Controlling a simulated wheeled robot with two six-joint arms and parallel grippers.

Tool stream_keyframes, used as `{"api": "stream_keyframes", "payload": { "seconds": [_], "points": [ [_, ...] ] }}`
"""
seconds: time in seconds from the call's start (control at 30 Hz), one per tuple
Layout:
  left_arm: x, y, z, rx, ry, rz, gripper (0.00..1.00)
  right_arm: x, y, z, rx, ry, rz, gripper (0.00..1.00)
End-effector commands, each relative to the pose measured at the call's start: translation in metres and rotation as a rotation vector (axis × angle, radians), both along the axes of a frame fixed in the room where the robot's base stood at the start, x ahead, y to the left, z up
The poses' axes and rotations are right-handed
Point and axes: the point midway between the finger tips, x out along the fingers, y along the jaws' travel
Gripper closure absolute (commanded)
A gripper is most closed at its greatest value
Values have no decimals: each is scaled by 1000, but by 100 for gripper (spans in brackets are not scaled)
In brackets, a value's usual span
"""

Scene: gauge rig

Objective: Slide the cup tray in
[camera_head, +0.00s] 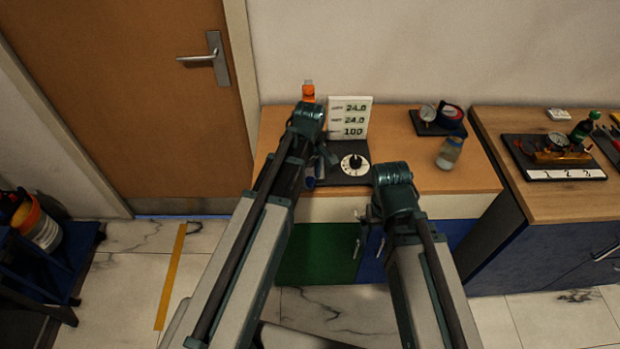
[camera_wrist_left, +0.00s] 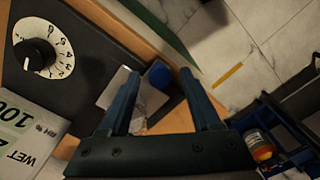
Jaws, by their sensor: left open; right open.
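A black panel unit (camera_head: 340,178) with a white-ringed dial (camera_head: 355,164) lies on the wooden counter; the dial also shows in the left wrist view (camera_wrist_left: 35,54). A light grey plate (camera_wrist_left: 122,88), possibly the cup tray, lies at the unit's end, with a blue round piece (camera_wrist_left: 160,74) beside it. My left gripper (camera_wrist_left: 165,88) is open, with its fingers over the plate and the blue piece; contact cannot be told. In the head view my left gripper (camera_head: 319,162) is at the unit's left end, partly hiding it. My right gripper (camera_head: 368,214) is open and empty near the counter's front edge.
A display sign (camera_head: 349,118) and an orange-labelled bottle (camera_head: 308,92) stand behind the unit. A jar (camera_head: 450,153) and a gauge on a black mat (camera_head: 432,124) are to the right. A second bench (camera_head: 565,207) stands further right. Cabinet doors are below the counter.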

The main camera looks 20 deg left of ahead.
Motion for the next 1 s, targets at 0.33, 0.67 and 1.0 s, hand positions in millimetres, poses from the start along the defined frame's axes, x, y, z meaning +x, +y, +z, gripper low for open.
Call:
{"api": "stream_keyframes", "payload": {
  "seconds": [0.33, 0.67, 1.0],
  "points": [
    [0, 0, 0, 0, 0, 0, 90, 0, 0, 0, 0, 0, 0, 0],
    [0, 0, 0, 0, 0, 0, 100, 0, 0, 0, 0, 0, 0, 0],
    [0, 0, 0, 0, 0, 0, 100, 0, 0, 0, 0, 0, 0, 0]
  ]
}}
